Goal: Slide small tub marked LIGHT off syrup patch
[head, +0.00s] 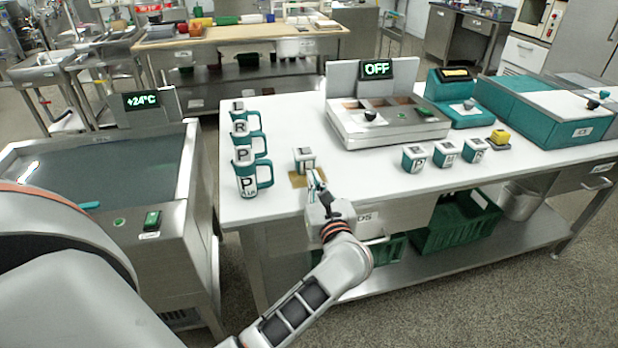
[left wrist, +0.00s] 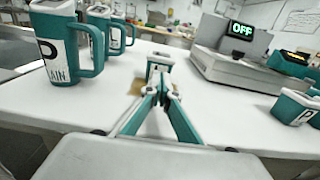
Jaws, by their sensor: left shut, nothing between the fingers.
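The small tub (head: 304,154), white and teal with an L on its label, stands upright on the white table near its front edge. It also shows in the left wrist view (left wrist: 160,57), straight beyond the fingers. The brown syrup patch (head: 296,180) shows around the tub's base, mostly at its front and left. My left gripper (head: 316,179) is shut and empty, low over the table at the tub's near side. In the left wrist view its fingertips (left wrist: 161,88) come close to the tub; I cannot tell whether they touch. My right gripper is not in view.
Several teal-handled mugs (head: 248,180) stand in a row left of the tub. A steel unit with an OFF display (head: 385,125) is behind to the right. Several other small tubs (head: 415,158) stand further right. White table is clear between them and the tub.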

